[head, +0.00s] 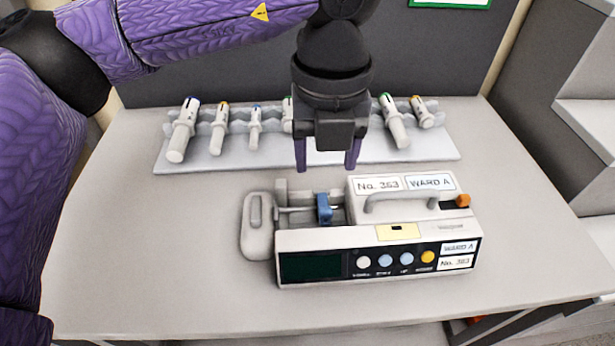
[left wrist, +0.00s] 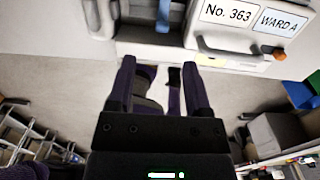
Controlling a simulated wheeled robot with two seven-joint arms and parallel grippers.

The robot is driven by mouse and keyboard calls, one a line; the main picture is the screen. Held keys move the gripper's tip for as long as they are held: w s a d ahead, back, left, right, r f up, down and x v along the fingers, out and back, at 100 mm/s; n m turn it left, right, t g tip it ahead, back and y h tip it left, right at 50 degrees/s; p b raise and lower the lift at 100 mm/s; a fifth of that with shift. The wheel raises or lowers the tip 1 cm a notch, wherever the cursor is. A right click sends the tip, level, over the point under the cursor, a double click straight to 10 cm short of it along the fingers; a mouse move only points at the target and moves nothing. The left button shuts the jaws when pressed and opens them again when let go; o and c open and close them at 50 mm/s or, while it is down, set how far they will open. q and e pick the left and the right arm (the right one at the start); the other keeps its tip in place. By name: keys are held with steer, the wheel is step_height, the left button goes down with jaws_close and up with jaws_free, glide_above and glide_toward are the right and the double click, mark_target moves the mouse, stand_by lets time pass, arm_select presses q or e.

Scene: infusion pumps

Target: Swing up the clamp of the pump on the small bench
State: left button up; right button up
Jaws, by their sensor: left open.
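The pump (head: 350,240) is a light grey box lying on the small bench (head: 150,270), with its dark screen and round buttons facing the front. A blue clamp part (head: 323,208) sits in the open channel at its upper left; it also shows at the top of the left wrist view (left wrist: 163,15). A rounded grey piece (head: 257,225) sticks out at the pump's left side. My left gripper (head: 326,165) is open and empty, pointing down behind the blue part and apart from it. Its two fingers show in the left wrist view (left wrist: 159,68). My right gripper is not in view.
A white tray (head: 220,162) with several capped syringe-like tubes lies along the back of the bench. A grey handle (head: 400,198) and an orange knob (head: 463,200) are on the pump's right. A grey panel stands behind. The bench's front and left are clear.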

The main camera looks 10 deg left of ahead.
mark_target(326, 209)
arm_select(q)
steer(key=f+b, duration=0.1)
steer(key=f, duration=0.3)
steer(key=f+b, duration=0.1)
steer(key=f, duration=0.4)
steer(key=shift+s+d+b, duration=0.15)
steer(key=shift+d+b, duration=0.05)
steer(key=shift+b, duration=0.15)
steer(key=shift+f, duration=0.25)
steer(key=shift+c, duration=1.2)
jaws_close()
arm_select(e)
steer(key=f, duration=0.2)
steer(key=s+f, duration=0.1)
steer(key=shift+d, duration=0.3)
